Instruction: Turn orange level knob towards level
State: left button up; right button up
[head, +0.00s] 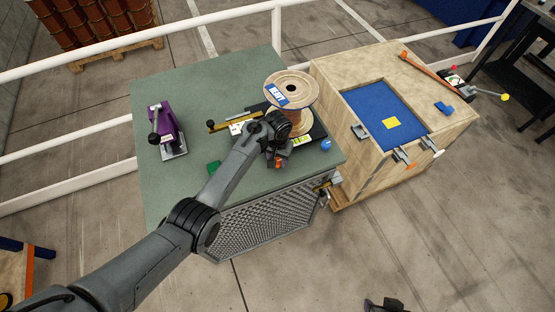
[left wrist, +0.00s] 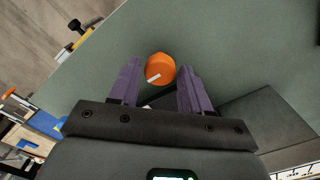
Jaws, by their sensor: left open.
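The orange knob (left wrist: 160,67) is a round cap with a white pointer mark, on the green-grey bench top. In the left wrist view it lies between the tips of my left gripper's purple fingers (left wrist: 159,78), with a gap on each side. The left gripper is open. In the head view my left gripper (head: 278,158) is low over the bench, in front of the wooden spool (head: 291,88), and the arm partly hides the knob's area. A dark, purplish piece at the bottom edge of the head view looks like my right gripper (head: 384,305), mostly cut off.
A purple clamp device (head: 164,130) stands at the bench's left. A blue knob (head: 326,145) is at the right. A plywood box (head: 437,101) with a blue panel stands beside the bench.

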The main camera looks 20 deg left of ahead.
pick_arm(q)
jog(key=shift+f, duration=0.4)
jog(key=c, duration=0.7)
jog(key=shift+c, duration=0.2)
